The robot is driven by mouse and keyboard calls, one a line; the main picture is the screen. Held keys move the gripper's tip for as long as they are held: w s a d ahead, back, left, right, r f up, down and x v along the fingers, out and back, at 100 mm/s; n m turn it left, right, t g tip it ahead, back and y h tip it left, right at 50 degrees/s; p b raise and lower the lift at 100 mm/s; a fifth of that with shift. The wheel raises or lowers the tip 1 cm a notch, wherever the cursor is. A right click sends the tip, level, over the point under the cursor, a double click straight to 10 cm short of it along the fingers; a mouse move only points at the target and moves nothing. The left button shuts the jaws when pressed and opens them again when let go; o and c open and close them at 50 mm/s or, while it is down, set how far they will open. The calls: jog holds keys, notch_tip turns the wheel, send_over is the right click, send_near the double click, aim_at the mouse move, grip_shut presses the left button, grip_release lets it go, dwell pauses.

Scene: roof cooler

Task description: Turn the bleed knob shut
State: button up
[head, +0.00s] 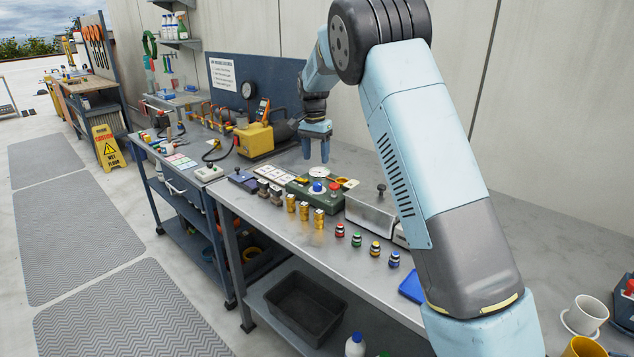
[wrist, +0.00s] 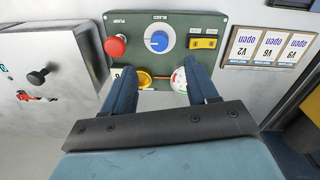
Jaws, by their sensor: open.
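The bleed knob is a round blue knob on a white disc (wrist: 158,41), on a dark green control box (wrist: 137,22) in the wrist view. Its upside-down label seems to read BLEED. In the head view the blue knob (head: 317,187) sits on the green box (head: 299,190) on the long bench. My gripper (head: 316,158) hangs above and behind the box, pointing down. In the wrist view its two blue fingers (wrist: 160,70) are apart, with nothing held between them. The knob lies just beyond the fingertips, apart from them.
A red mushroom button (wrist: 115,47) and a yellow switch (wrist: 203,43) flank the knob. A yellow cup-like part (wrist: 144,79) and a white gauge (wrist: 179,80) lie near the fingers. A metal box (head: 371,210) and brass fittings (head: 304,210) stand nearby on the bench.

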aim_at(317, 183)
notch_tip(317, 183, down, 10)
jog(key=shift+s+d, duration=0.15)
dwell(0.4)
jog(key=c, duration=1)
jog(key=shift+c, duration=0.2)
